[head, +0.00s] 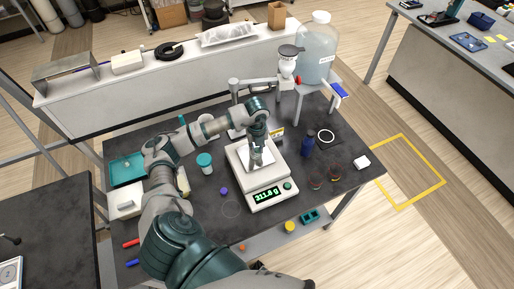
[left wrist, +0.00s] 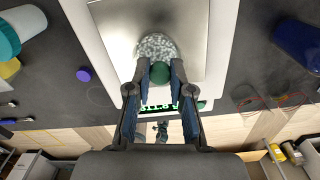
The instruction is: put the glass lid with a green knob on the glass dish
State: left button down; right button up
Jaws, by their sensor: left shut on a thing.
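My left gripper (head: 259,150) is over the steel pan of a white balance on the dark table. In the left wrist view its two fingertips (left wrist: 160,76) are shut on the green knob (left wrist: 162,73) of the glass lid. The clear glass of the lid hardly shows. The round glass dish (left wrist: 155,46), full of pale beads, is on the pan (left wrist: 115,35) just beyond the knob. In the head view the gripper mostly hides the dish. I cannot tell whether the lid touches the dish rim. My right gripper is not in view.
The balance (head: 270,196) has a lit green display reading about 211.8 g. A teal-lidded jar (head: 205,164) stands left of it, and a blue bottle (head: 308,145) right. A purple cap (head: 224,191) lies nearby. A large clear carboy (head: 318,50) stands behind. Table space front left is fairly clear.

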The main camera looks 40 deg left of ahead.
aim_at(256, 149)
pick_arm(q)
jog(key=shift+f, duration=0.1)
jog(key=c, duration=1)
grip_release()
jog(key=shift+a, duration=0.1)
jog(key=shift+o, duration=0.2)
notch_tip(256, 149, up, 12)
jog(key=shift+f, duration=0.15)
